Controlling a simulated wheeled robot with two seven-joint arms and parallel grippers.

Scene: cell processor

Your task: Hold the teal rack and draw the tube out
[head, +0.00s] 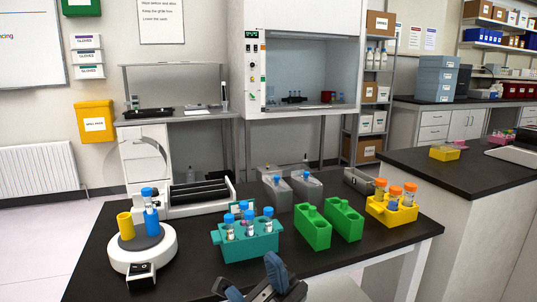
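The teal rack (251,250) stands on the black table near its front middle. It holds several upright clear tubes with blue caps (268,212). The lower parts of the tubes are hidden inside the rack. My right gripper (252,279) is at the bottom of the head view, just in front of and below the rack in the picture. Its two dark fingers are spread apart with nothing between them. It looks apart from the rack. My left gripper is not in view.
A round white device (143,255) with a yellow cup and a blue-capped tube stands left of the rack. Two green blocks (313,231) and a yellow rack (391,212) with orange-capped tubes stand right. A white roller device (197,198) and grey holders (277,193) are behind.

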